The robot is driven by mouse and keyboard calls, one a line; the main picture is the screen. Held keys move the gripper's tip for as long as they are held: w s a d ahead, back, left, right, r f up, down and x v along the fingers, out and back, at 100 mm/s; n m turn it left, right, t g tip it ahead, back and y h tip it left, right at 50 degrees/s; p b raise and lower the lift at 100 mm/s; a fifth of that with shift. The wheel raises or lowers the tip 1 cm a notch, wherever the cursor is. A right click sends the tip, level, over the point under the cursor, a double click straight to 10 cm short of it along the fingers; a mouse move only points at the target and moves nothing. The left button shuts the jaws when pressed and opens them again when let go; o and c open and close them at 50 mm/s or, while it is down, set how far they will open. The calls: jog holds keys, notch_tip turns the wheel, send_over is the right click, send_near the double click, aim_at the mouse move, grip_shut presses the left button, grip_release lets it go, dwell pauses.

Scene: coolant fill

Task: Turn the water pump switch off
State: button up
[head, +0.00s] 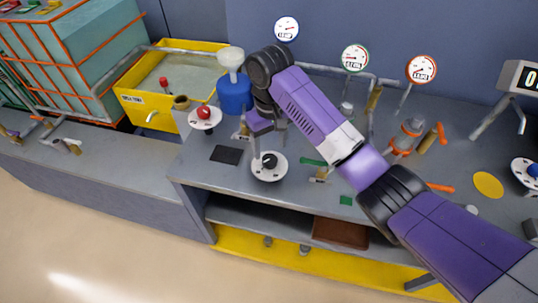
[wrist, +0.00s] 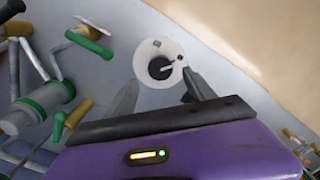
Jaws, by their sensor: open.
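A round white switch dial with a black knob (head: 269,161) stands near the front edge of the bench. In the wrist view the black knob (wrist: 161,67) has a pale pointer toward the upper right, with small dark marks on the dial plate (wrist: 150,91); the lettering is too small to read. My gripper (head: 260,147) points down just above this dial. In the wrist view my gripper (wrist: 160,88) is open, its fingers apart at the lower sides of the dial, with nothing between them. I cannot tell whether a finger touches the dial.
A white dial with a red knob (head: 204,113) is left of my gripper, and one with a blue knob (head: 532,170) is at the far right. A blue container with a funnel (head: 234,94) stands behind. Valves and pipes (head: 405,137) crowd the right.

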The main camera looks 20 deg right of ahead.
aim_at(269, 158)
jog(key=shift+f+p, duration=0.3)
jog(key=shift+f, duration=2.5)
grip_shut()
jog(key=c, duration=1.4)
grip_release()
